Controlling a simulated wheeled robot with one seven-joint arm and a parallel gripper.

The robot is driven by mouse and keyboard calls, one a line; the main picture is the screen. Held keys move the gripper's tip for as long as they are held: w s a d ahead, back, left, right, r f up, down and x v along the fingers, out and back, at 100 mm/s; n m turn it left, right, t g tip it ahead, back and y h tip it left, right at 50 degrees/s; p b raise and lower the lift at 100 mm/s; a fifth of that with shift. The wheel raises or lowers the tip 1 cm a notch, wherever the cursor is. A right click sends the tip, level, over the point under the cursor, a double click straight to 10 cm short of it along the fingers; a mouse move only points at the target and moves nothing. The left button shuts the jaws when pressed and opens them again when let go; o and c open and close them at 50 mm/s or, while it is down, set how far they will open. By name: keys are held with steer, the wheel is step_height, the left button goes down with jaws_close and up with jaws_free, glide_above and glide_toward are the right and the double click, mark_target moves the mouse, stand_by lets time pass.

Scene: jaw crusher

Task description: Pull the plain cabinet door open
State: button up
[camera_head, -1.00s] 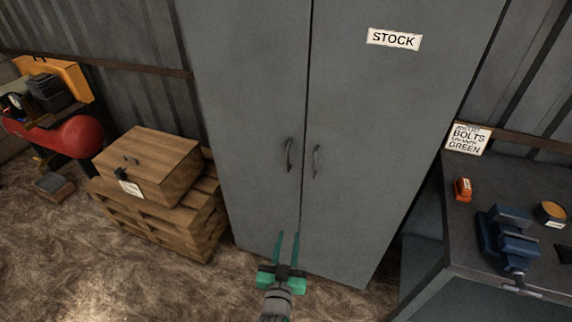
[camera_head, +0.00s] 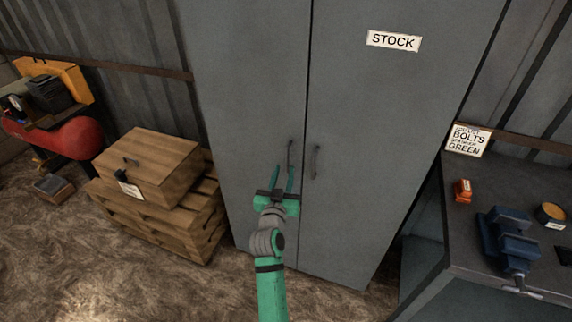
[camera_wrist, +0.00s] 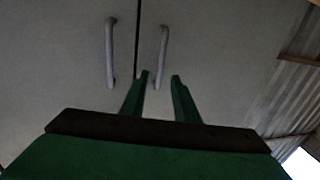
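The tall grey cabinet has two doors. The plain left door (camera_head: 245,90) bears no label and looks closed, with a dark curved handle (camera_head: 290,156) near its inner edge. The right door (camera_head: 390,130) carries a STOCK label (camera_head: 394,40) and its own handle (camera_head: 315,162). My green gripper (camera_head: 283,170) is open and empty in front of the plain door, its fingertips just below that door's handle. In the wrist view, two upright handles show; one (camera_wrist: 162,50) lies ahead of the gap between my fingers (camera_wrist: 160,75). I see no contact with it.
A wooden box (camera_head: 150,165) sits on stacked pallets (camera_head: 165,225) left of the cabinet, beside a red compressor tank (camera_head: 70,138). A workbench (camera_head: 475,250) with a blue vise (camera_head: 508,240) stands on the right. The floor before the cabinet looks clear.

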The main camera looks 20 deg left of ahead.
mark_target(287, 160)
steer(key=shift+w+a, duration=0.2)
steer(key=shift+w, duration=1.05)
steer(key=shift+w+a, duration=0.2)
steer(key=shift+w, duration=1)
jaws_close()
